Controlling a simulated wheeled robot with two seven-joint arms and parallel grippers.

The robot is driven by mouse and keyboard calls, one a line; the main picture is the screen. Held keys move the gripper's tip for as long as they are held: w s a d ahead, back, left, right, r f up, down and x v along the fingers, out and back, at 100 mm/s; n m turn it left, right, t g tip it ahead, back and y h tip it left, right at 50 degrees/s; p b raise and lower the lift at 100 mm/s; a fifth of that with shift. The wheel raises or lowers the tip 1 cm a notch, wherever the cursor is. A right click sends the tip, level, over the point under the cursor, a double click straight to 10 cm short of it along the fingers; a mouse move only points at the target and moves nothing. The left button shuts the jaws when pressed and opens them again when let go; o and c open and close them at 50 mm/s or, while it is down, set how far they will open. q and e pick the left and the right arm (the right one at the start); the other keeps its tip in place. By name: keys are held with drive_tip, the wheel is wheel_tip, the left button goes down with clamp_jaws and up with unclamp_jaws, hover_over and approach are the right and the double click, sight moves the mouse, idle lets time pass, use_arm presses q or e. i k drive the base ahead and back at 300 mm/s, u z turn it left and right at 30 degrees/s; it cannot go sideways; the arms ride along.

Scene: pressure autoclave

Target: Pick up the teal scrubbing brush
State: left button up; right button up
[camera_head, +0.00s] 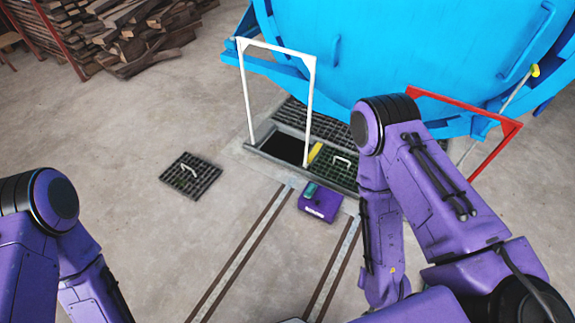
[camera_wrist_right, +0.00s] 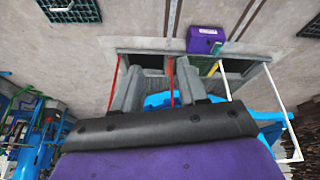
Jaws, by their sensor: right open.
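A small teal object (camera_head: 309,190), which looks like the brush, is at the upper left edge of a purple box (camera_head: 322,204) on the floor in the head view. In the right wrist view a small teal-green piece (camera_wrist_right: 216,48) shows by the purple box (camera_wrist_right: 207,32). I cannot tell if it lies on the box or beside it. My right gripper (camera_wrist_right: 158,84) is open with nothing visible between its grey fingers. The brush is off to the right of the fingers in that view. My left arm is in the head view, but its gripper is not.
A white hoop rail (camera_head: 247,95) stands around an open floor pit (camera_head: 284,148). A yellow piece (camera_head: 315,153) lies beside a grating with a handle. A loose grate (camera_head: 190,176) lies left. A blue vessel (camera_head: 400,50) and red rail (camera_head: 510,128) stand behind. Floor rails run forward.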

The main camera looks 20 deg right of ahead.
sight(311, 189)
drive_tip(key=z, duration=0.2)
drive_tip(key=i, duration=1.85)
drive_tip(key=z, duration=0.3)
